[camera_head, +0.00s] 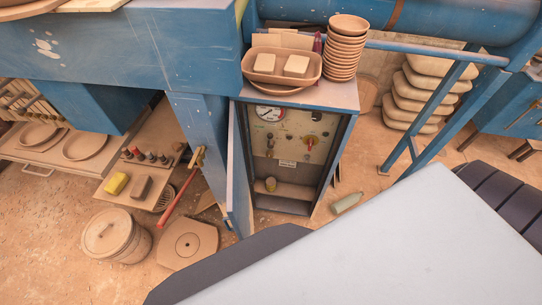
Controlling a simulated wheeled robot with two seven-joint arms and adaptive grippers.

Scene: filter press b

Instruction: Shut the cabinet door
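The cabinet (345,108) stands in the middle of the view, blue-grey outside with a dark interior. The cabinet door (238,180) is open. It is a blue panel at the left side of the opening, swung outward and seen nearly edge-on. Its outer face is mostly hidden. Neither of my grippers is in view.
A tray with two blocks (281,66) and a stack of bowls (346,50) sit on the cabinet top. A red bar (181,193) slants left of the door. A lidded bucket (116,236) and flat plate (187,243) are on the floor.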

